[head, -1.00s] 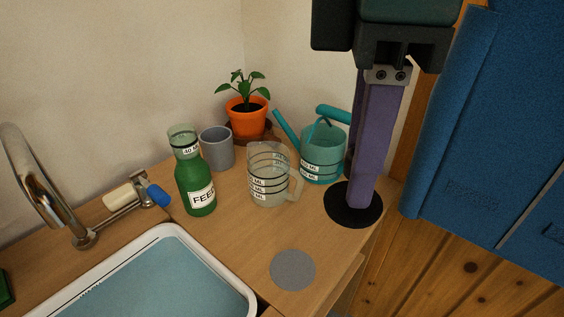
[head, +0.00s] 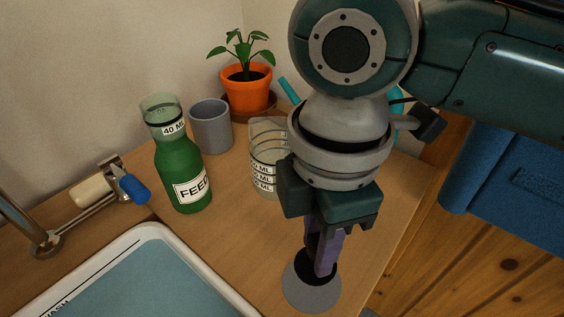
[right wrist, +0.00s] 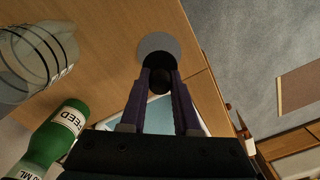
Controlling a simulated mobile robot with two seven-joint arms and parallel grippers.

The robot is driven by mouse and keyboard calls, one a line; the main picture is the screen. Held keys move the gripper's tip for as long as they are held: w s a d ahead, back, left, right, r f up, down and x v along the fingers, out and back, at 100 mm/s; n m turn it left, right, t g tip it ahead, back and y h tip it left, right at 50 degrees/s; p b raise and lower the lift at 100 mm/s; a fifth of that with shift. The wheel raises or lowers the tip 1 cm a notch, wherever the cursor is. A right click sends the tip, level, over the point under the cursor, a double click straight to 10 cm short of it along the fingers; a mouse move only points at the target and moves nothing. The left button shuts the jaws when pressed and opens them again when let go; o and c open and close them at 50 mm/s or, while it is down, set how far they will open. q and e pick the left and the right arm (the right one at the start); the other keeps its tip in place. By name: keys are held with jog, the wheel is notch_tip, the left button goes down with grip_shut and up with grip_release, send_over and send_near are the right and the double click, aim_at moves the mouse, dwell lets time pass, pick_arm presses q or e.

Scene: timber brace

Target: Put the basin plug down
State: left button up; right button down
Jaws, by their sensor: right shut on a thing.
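The basin plug (head: 311,268) is a small black round piece at the tips of my right gripper (head: 322,266). The purple fingers are shut on it and point down over a flat grey disc (head: 300,297) on the counter. In the right wrist view the dark plug (right wrist: 161,80) sits between the fingertips (right wrist: 160,76), overlapping the lower part of the grey disc (right wrist: 160,44). I cannot tell whether the plug touches the disc. The fingers hide part of the plug. My left gripper is not in view.
The basin (head: 170,275) lies left of the disc. A green FEED bottle (head: 182,175), grey cup (head: 211,126), measuring jug (head: 264,172) and potted plant (head: 247,92) stand behind. My arm mostly hides the teal watering can (head: 289,91). The counter (head: 385,225) ends at the right.

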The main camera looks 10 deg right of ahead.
jog(key=shift+f+b, duration=0.6)
jog(key=shift+f, duration=1.85)
jog(key=shift+f, duration=0.15)
jog(key=c, duration=0.6)
grip_release()
jog(key=shift+c, duration=0.2)
